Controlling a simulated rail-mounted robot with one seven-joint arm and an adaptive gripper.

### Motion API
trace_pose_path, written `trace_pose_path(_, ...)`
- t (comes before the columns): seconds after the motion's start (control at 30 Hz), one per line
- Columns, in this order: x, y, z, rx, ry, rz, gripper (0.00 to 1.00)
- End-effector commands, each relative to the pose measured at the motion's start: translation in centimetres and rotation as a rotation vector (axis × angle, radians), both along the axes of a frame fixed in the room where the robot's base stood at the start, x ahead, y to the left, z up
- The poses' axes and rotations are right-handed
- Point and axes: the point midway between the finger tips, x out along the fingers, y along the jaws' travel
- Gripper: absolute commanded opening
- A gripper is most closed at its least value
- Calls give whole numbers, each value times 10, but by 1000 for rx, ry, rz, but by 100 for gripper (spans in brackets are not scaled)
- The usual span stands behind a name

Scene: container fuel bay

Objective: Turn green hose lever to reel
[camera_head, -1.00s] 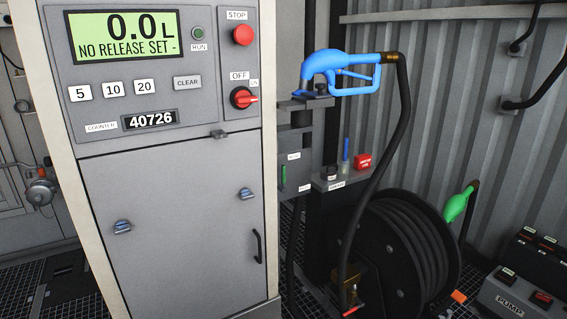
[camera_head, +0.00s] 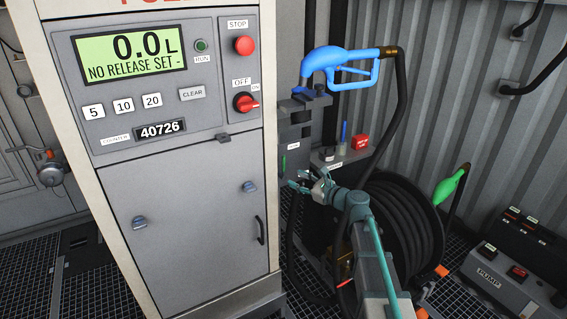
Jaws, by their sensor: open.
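A small green lever (camera_head: 284,166) stands upright on a grey box at the right side of the pump cabinet. A dark hose reel (camera_head: 405,225) sits low behind my arm, partly hidden by it. My gripper (camera_head: 300,181) is open and empty. In the picture its fingers point left, just right of and below the green lever, with a visible gap between them. I cannot tell the depth gap. The label under the lever is hidden or too small to read.
A blue nozzle (camera_head: 340,70) hangs above on its holder, its black hose running down. A red button (camera_head: 361,142) and a small blue lever (camera_head: 344,132) are on a shelf behind my gripper. A green nozzle (camera_head: 447,187) and the pump box (camera_head: 505,275) are at right. The cabinet (camera_head: 195,225) borders the left.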

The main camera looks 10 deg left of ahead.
Motion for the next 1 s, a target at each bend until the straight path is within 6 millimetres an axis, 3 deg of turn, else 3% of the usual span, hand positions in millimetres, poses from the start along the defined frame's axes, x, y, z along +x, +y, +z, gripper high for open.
trace_pose_path(0.13,17,-14,11,189,139,-105,44)
trace_pose_path(0.37,26,-10,10,234,195,-121,44)
trace_pose_path(1.0,89,58,9,230,192,-119,44)
